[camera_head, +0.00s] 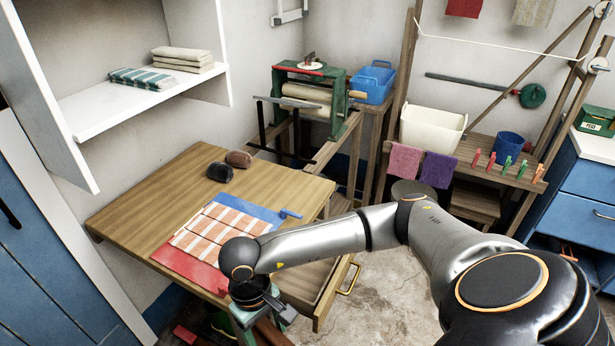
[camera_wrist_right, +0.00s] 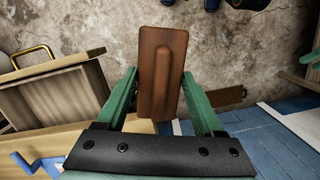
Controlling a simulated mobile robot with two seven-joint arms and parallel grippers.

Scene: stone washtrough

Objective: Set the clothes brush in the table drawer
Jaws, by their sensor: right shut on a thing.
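The clothes brush (camera_wrist_right: 162,72), a brown wooden block with a raised ridge, is between the green fingers of my right gripper (camera_wrist_right: 163,103) in the right wrist view. The gripper is shut on it. In the head view my right gripper (camera_head: 265,325) is low at the table's front edge, largely hidden by its own wrist. The table drawer (camera_head: 318,285) is pulled open beside it, with a brass handle; it also shows at the left of the right wrist view (camera_wrist_right: 60,92). The brush is outside the drawer, over the floor. My left gripper is not in view.
On the wooden table (camera_head: 150,205) lie a red and blue mat with an orange-striped cloth (camera_head: 215,228), a black rounded object (camera_head: 220,172) and a brown one (camera_head: 238,159). A mangle (camera_head: 310,95) stands behind. The floor right of the drawer is clear.

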